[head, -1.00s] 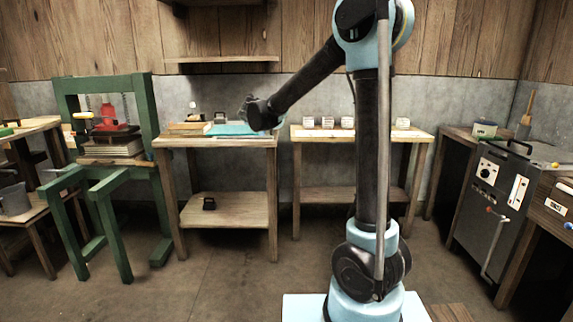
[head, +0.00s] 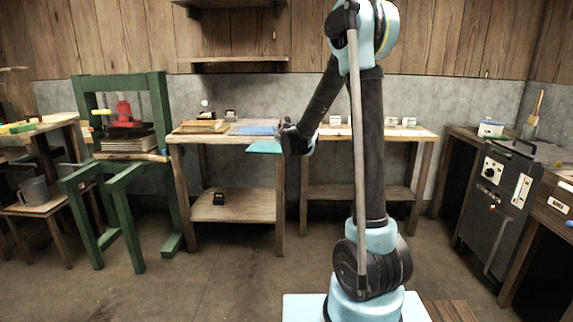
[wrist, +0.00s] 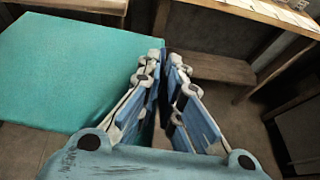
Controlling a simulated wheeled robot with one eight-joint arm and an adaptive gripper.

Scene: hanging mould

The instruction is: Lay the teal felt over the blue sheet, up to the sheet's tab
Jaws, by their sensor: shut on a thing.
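The teal felt (head: 263,147) is a flat sheet held out in front of the left wooden table's front edge, apart from the blue sheet. It also fills the left of the wrist view (wrist: 75,75), looking flat. My gripper (wrist: 165,65) is shut on the felt's right edge; in the head view my gripper (head: 284,140) is at the table's front right corner. The blue sheet (head: 252,130) lies on the tabletop behind the felt, uncovered where it shows. I cannot make out its tab.
The left table (head: 225,140) also bears a wooden stack (head: 200,127) and small items at the back. A green press (head: 122,130) stands to its left. A second table (head: 400,134) with small white blocks stands to the right, across a narrow gap. Floor in front is clear.

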